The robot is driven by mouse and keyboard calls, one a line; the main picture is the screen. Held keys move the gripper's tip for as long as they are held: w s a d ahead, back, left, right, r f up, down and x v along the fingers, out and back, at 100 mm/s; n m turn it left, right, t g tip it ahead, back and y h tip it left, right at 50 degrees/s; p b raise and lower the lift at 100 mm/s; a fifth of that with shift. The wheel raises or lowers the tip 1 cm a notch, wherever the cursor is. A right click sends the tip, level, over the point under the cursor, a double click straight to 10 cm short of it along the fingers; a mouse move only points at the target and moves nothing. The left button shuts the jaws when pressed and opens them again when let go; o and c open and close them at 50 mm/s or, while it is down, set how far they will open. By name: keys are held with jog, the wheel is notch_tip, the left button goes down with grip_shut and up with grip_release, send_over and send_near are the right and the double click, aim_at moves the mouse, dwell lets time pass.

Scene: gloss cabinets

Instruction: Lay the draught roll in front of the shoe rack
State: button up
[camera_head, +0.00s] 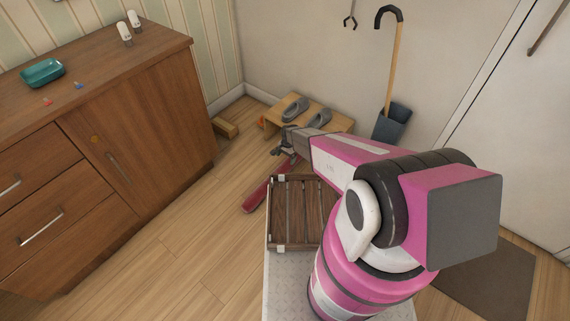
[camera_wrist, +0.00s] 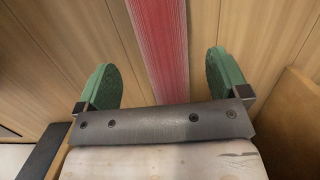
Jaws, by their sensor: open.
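The draught roll (camera_head: 256,197) is a long red roll on the wood floor, beside the slatted crate and in front of the shoe rack area; my gripper and arm hide part of it. The shoe rack (camera_head: 334,122) is a low wooden bench with grey slippers on it, by the back wall. My gripper (camera_head: 284,150) is above the roll's far part. In the wrist view, my gripper (camera_wrist: 158,68) is open, with a green-padded finger on each side of the red roll (camera_wrist: 160,35). Gaps show on both sides, so nothing is gripped.
A slatted wooden crate (camera_head: 273,220) sits on my base. A wooden cabinet (camera_head: 140,130) stands at left, with a small wooden block (camera_head: 226,128) on the floor by it. Floor between cabinet and crate is mostly clear.

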notch_tip(320, 180, up, 5)
notch_tip(320, 180, up, 22)
jog(key=n, duration=0.4)
send_over(287, 163)
jog(key=s+d, duration=0.8)
jog(key=d, duration=0.1)
jog(key=s+d+r+n, duration=0.1)
jog(key=s+d+r, duration=0.2)
jog(key=s+r, duration=0.1)
jog(key=s+d+r+n+t, duration=0.1)
jog(key=s+d+r, duration=0.1)
jog(key=s+r, duration=0.2)
jog(key=s+d+r+n+h, duration=0.1)
jog(key=s+d+r, duration=0.2)
jog(key=r, duration=0.6)
jog(key=shift+s+d+r+n, duration=0.15)
jog(key=shift+s+d+n, duration=0.15)
jog(key=shift+s+d, duration=0.1)
